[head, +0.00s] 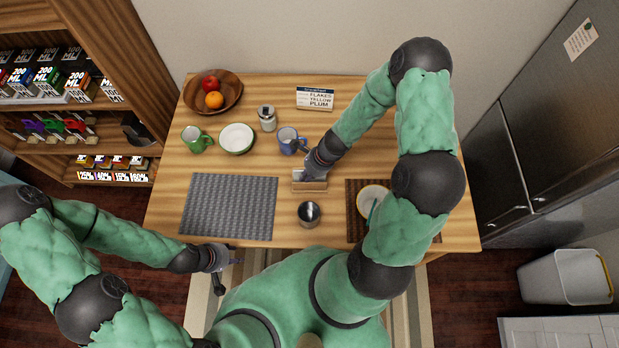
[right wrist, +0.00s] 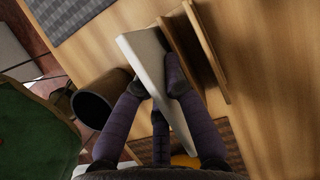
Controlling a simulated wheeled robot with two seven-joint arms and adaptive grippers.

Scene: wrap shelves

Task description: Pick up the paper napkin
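The paper napkin is a white, flat, stiff-looking piece (right wrist: 150,62) in the right wrist view, beside the upright plates of a wooden holder (right wrist: 208,50). The holder also shows on the table in the head view (head: 310,187). My right gripper (right wrist: 158,87) has its dark fingers on both faces of the napkin and seems shut on it. In the head view my right gripper (head: 309,168) is just above the holder and hides most of the napkin. My left gripper (head: 229,268) is empty with its fingers apart, off the table's front edge.
A metal cup (head: 309,214) stands just in front of the holder, and a blue mug (head: 290,141) stands behind it. A plate (head: 372,198) lies on a brown mat at the right. A grey mat (head: 229,207) lies clear at the left.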

